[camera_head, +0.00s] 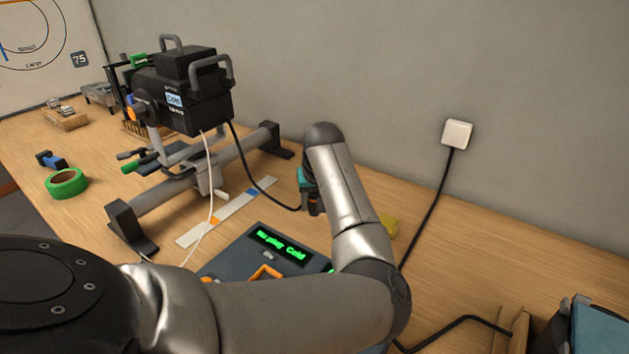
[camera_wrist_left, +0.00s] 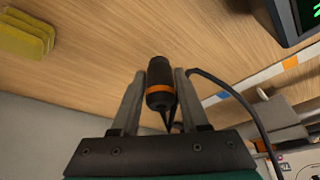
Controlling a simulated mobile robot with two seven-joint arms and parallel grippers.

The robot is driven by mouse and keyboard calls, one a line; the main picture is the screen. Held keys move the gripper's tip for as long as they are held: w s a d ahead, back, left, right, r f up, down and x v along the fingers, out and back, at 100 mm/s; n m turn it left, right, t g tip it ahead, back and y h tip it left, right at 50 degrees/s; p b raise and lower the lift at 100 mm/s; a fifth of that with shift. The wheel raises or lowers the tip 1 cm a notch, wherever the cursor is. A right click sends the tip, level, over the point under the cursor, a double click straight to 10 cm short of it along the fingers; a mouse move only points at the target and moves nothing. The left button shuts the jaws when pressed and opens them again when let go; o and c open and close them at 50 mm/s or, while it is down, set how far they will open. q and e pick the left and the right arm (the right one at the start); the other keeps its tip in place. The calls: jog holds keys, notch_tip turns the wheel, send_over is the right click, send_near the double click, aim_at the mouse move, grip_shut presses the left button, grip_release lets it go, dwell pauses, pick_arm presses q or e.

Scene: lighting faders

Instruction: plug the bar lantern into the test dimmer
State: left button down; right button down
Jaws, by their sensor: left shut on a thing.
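The bar lantern (camera_head: 182,98) is a black lamp with grey handles, mounted on a grey bar stand at the left. A black cable runs from it to my left gripper. In the left wrist view, my left gripper (camera_wrist_left: 160,95) is shut on the black plug with an orange band (camera_wrist_left: 160,88), held above the wooden bench. In the head view my arm hides most of the gripper (camera_head: 312,205). The test dimmer (camera_head: 250,250) is a dark box with a green display, partly hidden by my arm; its socket is not clear to see. My right gripper is not in view.
A yellow sponge-like block (camera_head: 388,224) lies behind my arm. A white wall outlet (camera_head: 457,133) has a black cable running down. A green tape roll (camera_head: 67,183) and a striped strip (camera_head: 228,212) lie on the bench. A blue-topped box (camera_head: 597,325) stands at the front right.

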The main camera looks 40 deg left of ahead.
aim_at(315, 215)
pick_arm(q)
jog(key=shift+f, duration=1.75)
jog(key=shift+f, duration=0.2)
jog(key=shift+c, duration=2.1)
grip_release()
